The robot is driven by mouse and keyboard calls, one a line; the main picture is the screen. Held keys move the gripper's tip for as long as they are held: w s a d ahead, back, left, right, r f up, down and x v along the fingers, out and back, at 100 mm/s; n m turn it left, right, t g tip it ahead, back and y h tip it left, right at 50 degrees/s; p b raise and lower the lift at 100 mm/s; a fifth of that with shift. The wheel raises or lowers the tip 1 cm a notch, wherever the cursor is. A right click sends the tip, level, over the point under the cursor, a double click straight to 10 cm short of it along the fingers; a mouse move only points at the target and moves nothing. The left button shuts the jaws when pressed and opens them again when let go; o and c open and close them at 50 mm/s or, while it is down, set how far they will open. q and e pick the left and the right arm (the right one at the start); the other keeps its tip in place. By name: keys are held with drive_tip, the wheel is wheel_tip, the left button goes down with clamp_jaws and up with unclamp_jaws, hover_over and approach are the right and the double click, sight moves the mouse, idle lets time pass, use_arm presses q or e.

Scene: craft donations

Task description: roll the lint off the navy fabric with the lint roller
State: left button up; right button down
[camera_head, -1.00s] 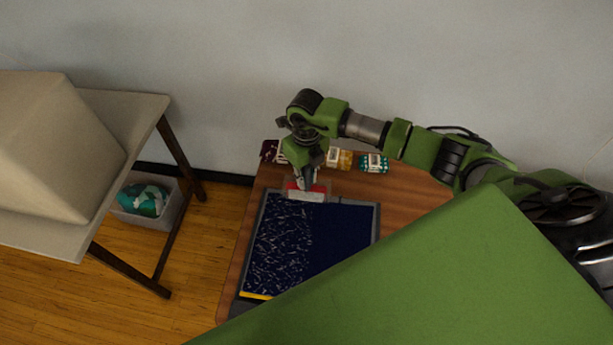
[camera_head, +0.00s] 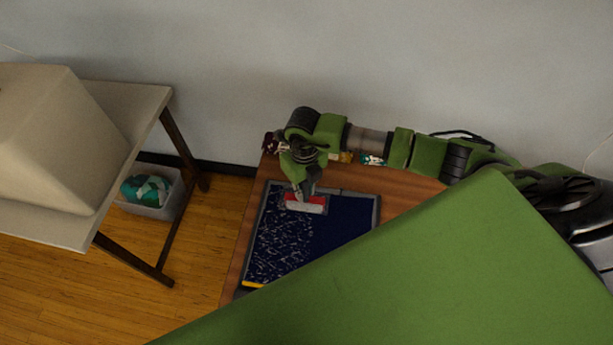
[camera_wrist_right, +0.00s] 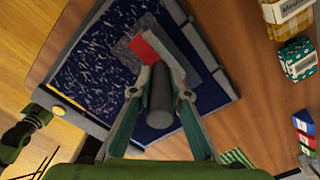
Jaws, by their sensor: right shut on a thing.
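The navy fabric (camera_head: 345,215) lies on a grey-framed board (camera_head: 376,212). White lint covers its left part; the right part looks clean. My right gripper (camera_wrist_right: 163,95) is shut on the grey handle of the lint roller (camera_wrist_right: 160,100), between its two fingers. In the head view the roller's red and white head (camera_head: 306,204) is over the fabric's far part, at the border of linty and clean areas. I cannot tell whether it touches. A green and dark part, probably of my left arm, shows at the lower left of the wrist view; its jaws cannot be made out.
The board is on a wooden table (camera_head: 402,190). Small patterned packs (camera_head: 371,159) stand along its far edge, partly behind my arm. At left, a pale table (camera_head: 150,97) holds a large beige block (camera_head: 60,135); a bin (camera_head: 173,198) with teal cloth is below.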

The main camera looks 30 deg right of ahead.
drive_tip(key=s+a+p, duration=0.5)
drive_tip(key=s+a, duration=0.9)
drive_tip(key=s, duration=0.5)
drive_tip(key=shift+a, duration=0.25)
drive_tip(key=shift+s, duration=0.1)
wheel_tip(320, 180, up, 5)
drive_tip(key=shift+r+p, duration=0.1)
drive_tip(key=shift+p, duration=0.7)
